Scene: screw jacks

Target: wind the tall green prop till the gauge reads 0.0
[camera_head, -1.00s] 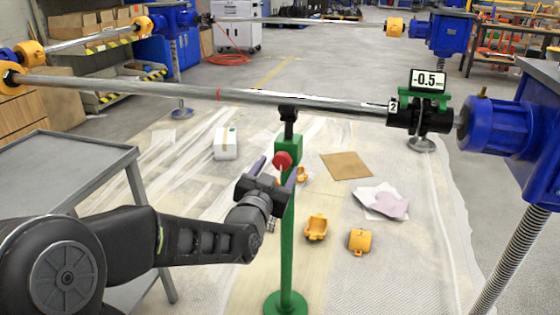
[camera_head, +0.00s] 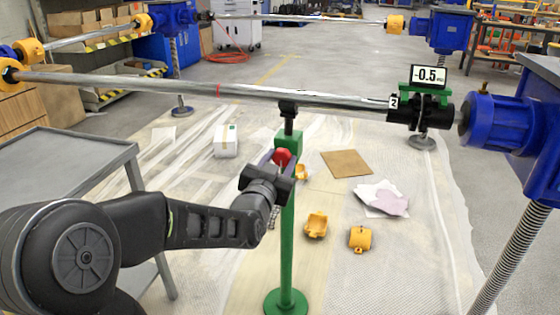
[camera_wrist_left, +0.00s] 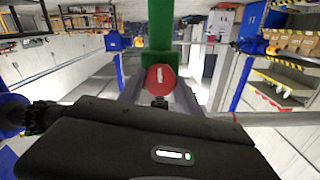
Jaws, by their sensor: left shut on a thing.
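The tall green prop (camera_head: 287,230) stands upright on a round foot under the long steel shaft (camera_head: 170,88). Its black head (camera_head: 288,108) is at the shaft's underside; I cannot tell if they touch. Its red knob (camera_head: 282,157) faces my left gripper (camera_head: 276,158), which is shut on it. In the left wrist view, the red knob (camera_wrist_left: 160,79), with a pale mark, sits between the two fingers. The gauge (camera_head: 429,76) on the green clamp at the shaft's right reads -0.5. My right gripper is not in view.
A grey metal table (camera_head: 60,165) stands at the left, near my left arm. Yellow clamp pieces (camera_head: 316,225), a brown sheet (camera_head: 346,164) and a white box (camera_head: 226,141) lie on the floor sheeting. A blue jack (camera_head: 505,125) stands at the right.

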